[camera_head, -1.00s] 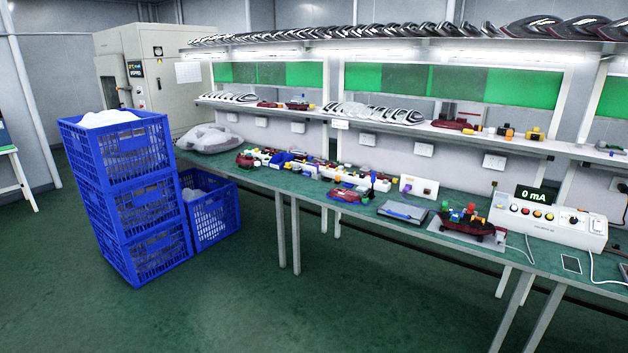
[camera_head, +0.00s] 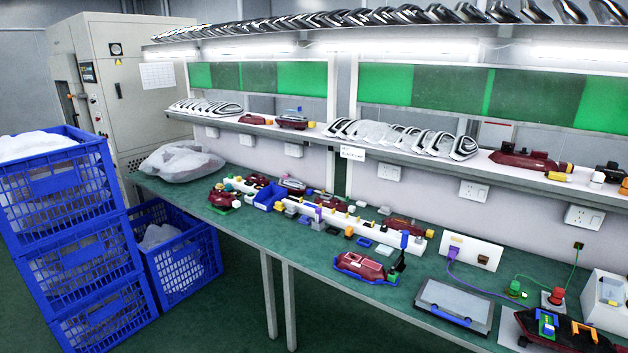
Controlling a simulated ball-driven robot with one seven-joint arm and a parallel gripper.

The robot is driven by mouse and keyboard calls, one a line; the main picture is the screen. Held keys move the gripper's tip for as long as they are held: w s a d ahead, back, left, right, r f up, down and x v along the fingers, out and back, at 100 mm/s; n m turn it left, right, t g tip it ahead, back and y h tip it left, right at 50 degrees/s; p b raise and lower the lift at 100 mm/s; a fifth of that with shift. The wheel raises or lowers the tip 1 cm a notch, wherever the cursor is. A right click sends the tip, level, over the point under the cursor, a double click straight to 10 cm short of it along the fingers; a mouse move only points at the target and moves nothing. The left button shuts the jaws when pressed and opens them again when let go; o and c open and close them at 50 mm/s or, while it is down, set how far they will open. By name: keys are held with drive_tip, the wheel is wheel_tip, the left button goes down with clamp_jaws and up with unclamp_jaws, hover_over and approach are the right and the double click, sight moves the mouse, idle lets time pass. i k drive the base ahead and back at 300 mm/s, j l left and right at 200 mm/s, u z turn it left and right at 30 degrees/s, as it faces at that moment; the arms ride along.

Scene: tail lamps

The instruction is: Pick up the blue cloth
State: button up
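I cannot make out a blue cloth for certain. A flat blue piece (camera_head: 388,279) shows at the edge of a dark red tail lamp (camera_head: 360,264) on the green bench, and the lamp covers most of it. I cannot tell whether this piece is cloth. A small blue strip (camera_head: 451,316) lies along the front of a grey flat case (camera_head: 458,299), to the right of that lamp. My gripper is not in view.
The green bench (camera_head: 330,290) runs along the wall under a shelf (camera_head: 372,154) of lamp parts. Stacked blue crates (camera_head: 65,190) and a single crate (camera_head: 190,268) stand at the left. A clear bag (camera_head: 180,160) lies at the bench's left end. Green floor is free in front.

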sight(305, 218)
drive_tip(key=i, duration=2.25)
drive_tip(key=i+u, duration=0.2)
drive_tip(key=i, duration=0.3)
drive_tip(key=i+l+u, duration=0.25)
drive_tip(key=i, duration=0.25)
drive_tip(key=i+l+u, duration=0.2)
drive_tip(key=i, duration=0.3)
